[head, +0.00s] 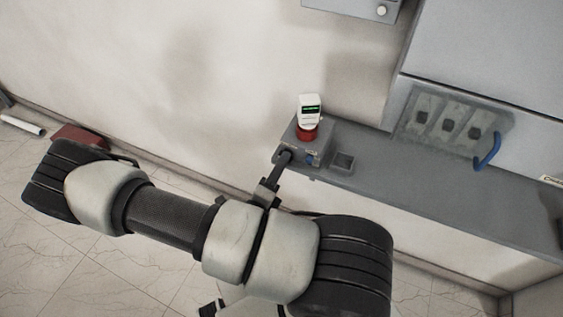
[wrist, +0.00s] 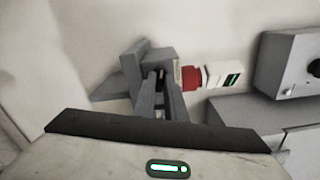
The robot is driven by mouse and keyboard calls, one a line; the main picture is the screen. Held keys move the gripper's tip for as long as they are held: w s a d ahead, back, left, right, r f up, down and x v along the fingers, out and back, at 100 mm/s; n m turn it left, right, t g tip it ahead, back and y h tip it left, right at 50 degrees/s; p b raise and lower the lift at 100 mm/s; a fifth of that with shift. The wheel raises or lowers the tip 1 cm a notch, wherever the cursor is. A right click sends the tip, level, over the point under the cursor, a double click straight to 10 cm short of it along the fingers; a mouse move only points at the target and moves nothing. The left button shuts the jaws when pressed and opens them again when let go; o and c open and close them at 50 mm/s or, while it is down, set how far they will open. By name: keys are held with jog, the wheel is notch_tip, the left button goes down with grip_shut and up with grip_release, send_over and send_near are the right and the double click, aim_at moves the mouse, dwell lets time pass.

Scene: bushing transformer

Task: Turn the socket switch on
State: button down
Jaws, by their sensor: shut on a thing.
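The grey socket box (head: 300,146) stands on a grey ledge against the wall. A red plug (head: 307,133) sits on it, with a white device (head: 309,108) that has a green-lit display. In the wrist view the socket box (wrist: 142,58) is ahead of my fingers, with the red plug (wrist: 191,77) and white device (wrist: 222,76) to its right. My gripper (head: 284,157) is at the box's front left; in the wrist view my gripper (wrist: 161,78) is shut on a small dark part at the box face, apparently the switch. The fingers mostly hide it, so its position cannot be told.
Farther right are a panel (head: 450,123) and a blue handle (head: 489,152). The wall is close behind the box.

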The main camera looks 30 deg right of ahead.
jog(key=m+p, duration=0.1)
jog(key=m, duration=1.3)
jog(key=shift+m, duration=0.3)
jog(key=shift+f, duration=0.1)
jog(key=c, duration=2.1)
grip_release()
jog(key=b+v, duration=0.1)
jog(key=v, duration=1.6)
jog(key=shift+s+a, duration=0.2)
jog(key=shift+s, duration=0.05)
